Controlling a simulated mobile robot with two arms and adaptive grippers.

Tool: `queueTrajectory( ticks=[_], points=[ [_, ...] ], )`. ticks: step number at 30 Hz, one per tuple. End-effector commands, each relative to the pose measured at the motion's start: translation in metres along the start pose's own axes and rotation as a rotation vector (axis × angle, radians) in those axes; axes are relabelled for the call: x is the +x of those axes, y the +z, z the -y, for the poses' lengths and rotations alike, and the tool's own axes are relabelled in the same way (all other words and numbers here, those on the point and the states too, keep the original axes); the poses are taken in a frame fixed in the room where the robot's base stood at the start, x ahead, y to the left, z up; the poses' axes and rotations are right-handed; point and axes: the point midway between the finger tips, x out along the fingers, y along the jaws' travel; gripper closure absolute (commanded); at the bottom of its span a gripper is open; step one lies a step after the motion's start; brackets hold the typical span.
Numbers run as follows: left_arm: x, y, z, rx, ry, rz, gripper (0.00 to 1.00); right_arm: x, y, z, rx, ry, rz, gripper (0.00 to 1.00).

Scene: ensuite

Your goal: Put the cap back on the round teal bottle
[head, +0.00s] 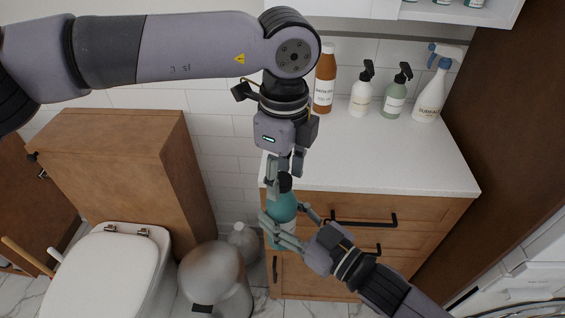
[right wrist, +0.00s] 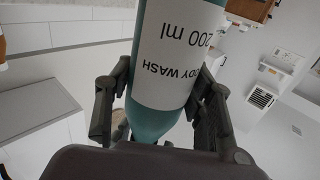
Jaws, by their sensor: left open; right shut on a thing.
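The round teal bottle (head: 284,206) is in the middle of the head view, in front of the drawers. My right gripper (head: 282,232) is shut around its body from the lower right. In the right wrist view the bottle (right wrist: 160,118) shows its white body wash label upside down between the fingers, and its top end is hidden. A black cap (head: 285,183) is at the bottle's top, below my left gripper (head: 284,178). The left gripper is open, pointing down, with its fingers around the cap. I cannot tell whether the cap is fully seated.
A white counter (head: 390,165) above wooden drawers holds a brown bottle (head: 325,80), two pump bottles (head: 361,90) (head: 395,93) and a spray bottle (head: 431,92) at the back. A toilet (head: 105,270) and a metal bin (head: 215,278) stand at the left. The counter's front is clear.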

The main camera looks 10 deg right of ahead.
Motion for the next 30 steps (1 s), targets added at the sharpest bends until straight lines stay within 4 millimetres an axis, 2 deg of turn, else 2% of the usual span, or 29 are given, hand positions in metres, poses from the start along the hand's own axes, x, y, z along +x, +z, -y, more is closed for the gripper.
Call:
queueTrajectory(
  ticks=[6,25,30],
  points=[
    [-0.0001,0.0001,0.0,0.0,0.0,0.0,0.56,0.0002,-0.0021,0.0002,-0.001,-0.001,-0.005,1.0],
    [-0.0006,0.0001,0.0002,0.0,0.0,0.0,0.98,0.0001,-0.0021,0.0003,-0.001,-0.001,-0.005,1.0],
    [-0.0006,0.0,0.0003,0.001,-0.001,-0.001,1.0,0.0001,-0.0021,0.0004,-0.001,-0.001,-0.005,1.0]
  ],
)
